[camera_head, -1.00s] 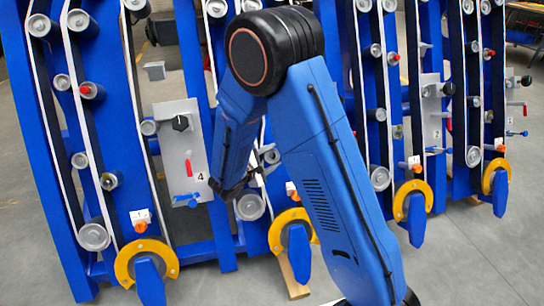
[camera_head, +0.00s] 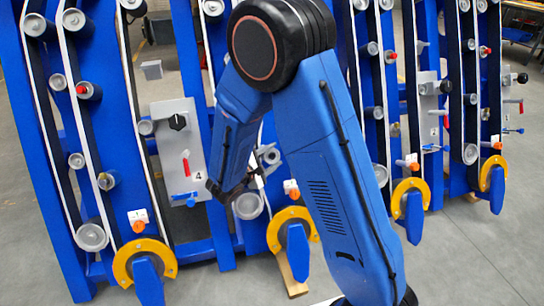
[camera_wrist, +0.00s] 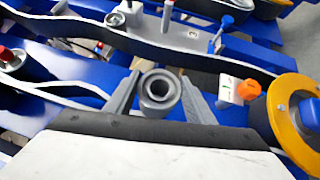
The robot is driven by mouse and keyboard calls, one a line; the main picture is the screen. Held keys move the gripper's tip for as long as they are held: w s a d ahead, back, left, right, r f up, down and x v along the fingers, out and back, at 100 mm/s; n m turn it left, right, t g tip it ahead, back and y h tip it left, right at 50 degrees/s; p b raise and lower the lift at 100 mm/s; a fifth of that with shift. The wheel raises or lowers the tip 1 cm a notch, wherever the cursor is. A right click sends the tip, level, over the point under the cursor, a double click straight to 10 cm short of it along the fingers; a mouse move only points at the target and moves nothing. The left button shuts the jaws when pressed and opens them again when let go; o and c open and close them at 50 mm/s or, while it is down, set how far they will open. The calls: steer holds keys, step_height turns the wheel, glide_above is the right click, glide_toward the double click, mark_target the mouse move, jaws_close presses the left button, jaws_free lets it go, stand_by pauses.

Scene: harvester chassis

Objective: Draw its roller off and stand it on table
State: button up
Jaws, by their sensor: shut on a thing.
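A grey roller (camera_wrist: 159,100) with a hollow round end stands between the two grey fingers of my gripper (camera_wrist: 158,80) in the wrist view. The fingers are shut on its sides, and its open end faces the wrist camera. Its far end is hidden, so I cannot tell whether it is still on a pin. In the head view my gripper is low behind my forearm, beside the blue chassis (camera_head: 224,235), and mostly hidden. The table for standing the roller cannot be made out.
Black and white belts run close around the gripper. A yellow ring (camera_wrist: 285,105) and an orange knob (camera_wrist: 248,90) are at its right in the wrist view. A grey panel marked 4 (camera_head: 180,145) with a red handle is left of my arm. Grey floor is open at lower right.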

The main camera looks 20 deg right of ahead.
steer(key=shift+s+r, duration=0.55)
steer(key=shift+s, duration=0.4)
steer(key=shift+s+r, duration=0.5)
steer(key=shift+s, duration=0.4)
